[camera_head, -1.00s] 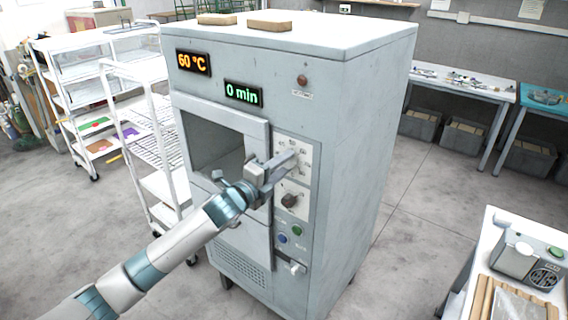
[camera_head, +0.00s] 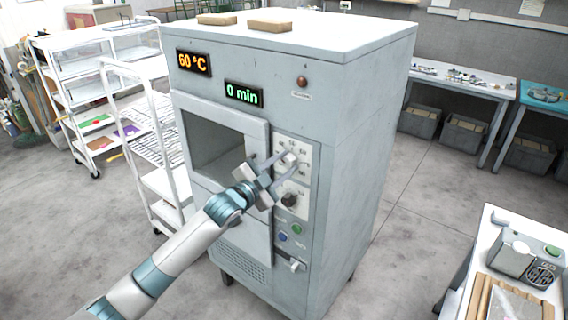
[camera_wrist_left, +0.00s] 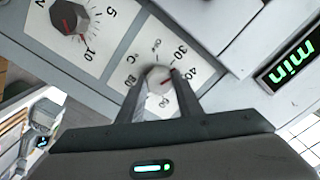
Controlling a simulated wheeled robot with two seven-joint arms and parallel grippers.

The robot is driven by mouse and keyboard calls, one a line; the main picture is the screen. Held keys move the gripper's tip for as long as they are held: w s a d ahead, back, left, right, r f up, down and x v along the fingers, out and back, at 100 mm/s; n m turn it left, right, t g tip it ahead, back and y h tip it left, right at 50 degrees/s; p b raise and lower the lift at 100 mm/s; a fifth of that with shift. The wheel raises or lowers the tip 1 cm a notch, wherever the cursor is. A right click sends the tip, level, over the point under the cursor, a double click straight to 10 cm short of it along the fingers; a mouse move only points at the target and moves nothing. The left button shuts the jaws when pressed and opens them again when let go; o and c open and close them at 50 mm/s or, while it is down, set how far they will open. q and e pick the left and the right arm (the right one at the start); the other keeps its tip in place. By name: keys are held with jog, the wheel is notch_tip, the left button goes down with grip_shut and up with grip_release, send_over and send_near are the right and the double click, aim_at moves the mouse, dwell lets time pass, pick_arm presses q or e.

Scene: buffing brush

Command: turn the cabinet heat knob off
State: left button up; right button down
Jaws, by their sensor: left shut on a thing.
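The heat knob (camera_head: 289,159) is the upper, light grey round knob on the cabinet's (camera_head: 365,150) front control panel. In the left wrist view the heat knob (camera_wrist_left: 158,82) has a red pointer mark angled toward the 30 and 40 side of its °C dial, with OFF beside the 30. My left gripper (camera_head: 279,162) is rolled at an angle in front of the panel. Its two fingers (camera_wrist_left: 159,86) are shut on the knob, one on each side. The orange display (camera_head: 194,63) reads 60 °C. My right gripper is in no view.
A dark timer knob (camera_head: 289,200) sits below, with green and blue buttons (camera_head: 297,232) under it. The open chamber (camera_head: 213,148) is left of the panel. A white rack cart (camera_head: 150,150) stands at left. The green display (camera_head: 243,94) reads 0 min.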

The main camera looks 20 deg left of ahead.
pick_arm(q)
jog(key=n, duration=0.3)
jog(key=shift+f+n+p, duration=0.1)
jog(key=shift+n+p, duration=0.2)
jog(key=shift+n, duration=0.1)
jog(key=n, duration=0.3)
jog(key=shift+n+p, duration=0.3)
jog(key=shift+p, duration=0.05)
jog(key=n+p, duration=0.1)
jog(key=n, duration=0.3)
jog(key=shift+n, duration=0.7)
jog(key=shift+f, duration=0.1)
jog(key=o, duration=1)
jog(key=shift+o, duration=0.2)
jog(key=shift+s, duration=0.1)
